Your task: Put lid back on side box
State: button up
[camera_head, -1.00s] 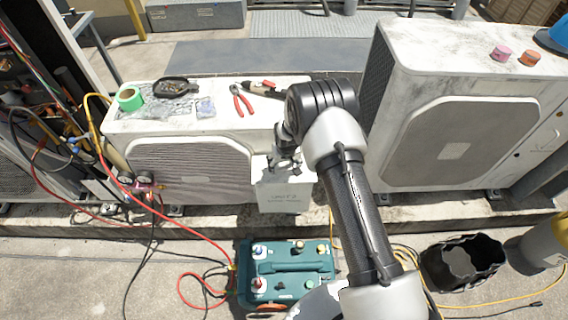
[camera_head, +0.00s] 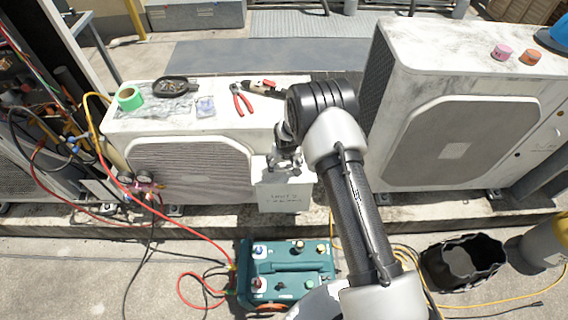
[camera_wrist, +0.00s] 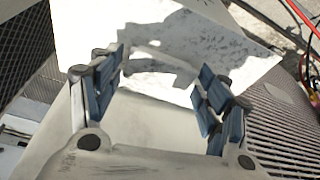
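A plain pale panel (camera_wrist: 150,120) lies below and between the fingers. It seems to be part of the side box, but I cannot tell box from lid. My arm hides part of the area.
Green tape (camera_head: 130,98), a black tray (camera_head: 176,86) and red pliers (camera_head: 242,99) lie on the low condenser (camera_head: 225,122). A taller condenser (camera_head: 455,110) stands right. A teal machine (camera_head: 287,268), hoses and a black bucket (camera_head: 463,262) are on the ground.

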jog(key=o, duration=0.4)
jog(key=v, duration=1.2)
jog(key=shift+r, duration=0.1)
jog(key=s+d+r, duration=0.2)
jog(key=s+r, duration=0.2)
jog(key=r, duration=0.4)
jog(key=s+d+r+m, duration=0.1)
jog(key=s+d+r, duration=0.25)
jog(key=r, duration=0.45)
jog(key=s+d+r, duration=0.2)
jog(key=s+r, duration=0.2)
jog(key=r, duration=0.4)
jog(key=shift+m+t+h, duration=0.3)
jog(key=shift+m+t, duration=0.2)
jog(key=shift+t, duration=0.2)
jog(key=s+d+r, duration=0.1)
jog(key=s+r, duration=0.1)
jog(key=s, duration=0.5)
jog(key=s+d+r, duration=0.2)
jog(key=s+r, duration=0.1)
jog(key=s, duration=0.5)
jog(key=s+d+r, duration=0.1)
jog(key=s+r, duration=0.1)
jog(key=s, duration=0.6)
jog(key=shift+s+d+r, duration=0.2)
jog(key=shift+d, duration=0.1)
